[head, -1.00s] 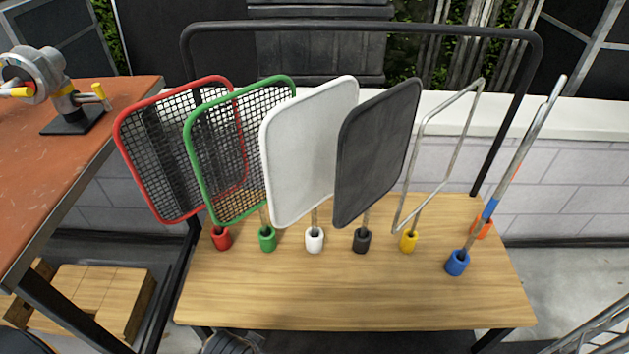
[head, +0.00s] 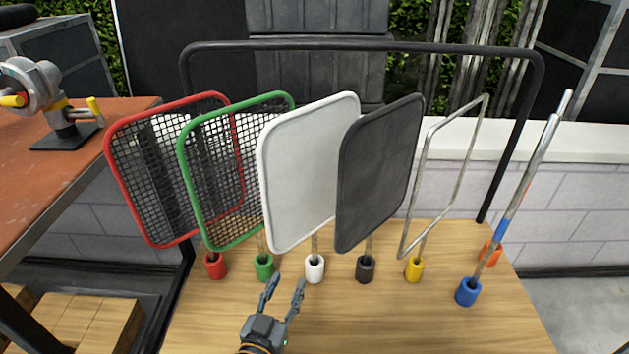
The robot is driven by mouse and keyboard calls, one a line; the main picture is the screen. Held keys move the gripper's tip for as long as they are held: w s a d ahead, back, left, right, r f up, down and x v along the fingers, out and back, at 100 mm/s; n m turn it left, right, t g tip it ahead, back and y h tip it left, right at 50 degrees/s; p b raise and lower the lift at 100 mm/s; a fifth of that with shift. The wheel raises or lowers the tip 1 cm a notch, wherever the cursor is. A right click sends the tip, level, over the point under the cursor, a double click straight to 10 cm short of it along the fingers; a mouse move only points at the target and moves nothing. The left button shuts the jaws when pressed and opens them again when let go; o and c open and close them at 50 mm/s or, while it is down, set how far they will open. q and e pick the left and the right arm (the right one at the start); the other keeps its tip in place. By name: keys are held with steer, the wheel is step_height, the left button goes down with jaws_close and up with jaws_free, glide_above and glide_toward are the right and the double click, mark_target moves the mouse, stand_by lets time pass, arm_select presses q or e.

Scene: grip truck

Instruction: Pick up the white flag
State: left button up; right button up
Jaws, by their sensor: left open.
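The white flag (head: 308,172) is a rounded white panel standing upright, slightly turned, in the middle of the row. Its short pole goes down into a white cup holder (head: 315,269) on the wooden table. My left gripper (head: 285,281) is in the head view at the bottom, in front of the green and white holders. Its two fingers are spread apart with nothing between them, pointing toward the flags. It is apart from the white flag's pole, low and to the left. My right gripper is not in view.
A green mesh flag (head: 190,190) and a red mesh flag (head: 112,165) stand to the left. A dark grey flag (head: 378,175) stands close on the right, then a bare metal frame (head: 428,180). A black rail (head: 360,46) arches behind. The table front (head: 400,325) is clear.

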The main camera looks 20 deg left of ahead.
mark_target(313, 242)
arm_select(q)
steer(key=shift+m+h, duration=0.3)
steer(key=shift+h, duration=0.2)
steer(key=w, duration=0.3)
steer(key=w+d, duration=0.1)
steer(key=w, duration=0.4)
steer(key=shift+w+d+r, duration=0.1)
steer(key=shift+w+d, duration=0.15)
steer(key=shift+w, duration=0.1)
steer(key=shift+w+d+r, duration=0.1)
steer(key=shift+w+r, duration=0.05)
steer(key=shift+w, duration=1.2)
steer(key=shift+w+d+r, duration=0.1)
steer(key=shift+w, duration=1.2)
jaws_close()
